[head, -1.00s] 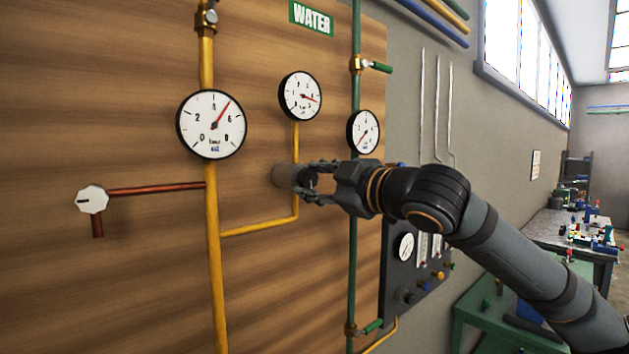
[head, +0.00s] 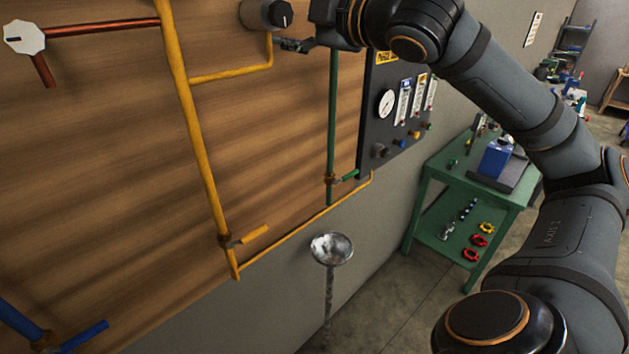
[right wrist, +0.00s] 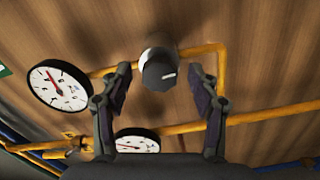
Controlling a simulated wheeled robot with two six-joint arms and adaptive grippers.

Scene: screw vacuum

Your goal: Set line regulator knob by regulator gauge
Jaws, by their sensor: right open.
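The line regulator knob (head: 267,14) is a grey cylinder with a dark face and a white mark. It sits on a yellow pipe at the top of the head view, and also shows in the right wrist view (right wrist: 158,70). My right gripper (right wrist: 160,85) is open and empty. The knob appears between and beyond its fingers, with gaps on both sides. The gauge (right wrist: 58,86) on the knob's pipe, with a red needle, shows only in the right wrist view. Its reading is too small to make out. My left gripper is not in view.
A second gauge (right wrist: 138,142) sits low in the right wrist view.

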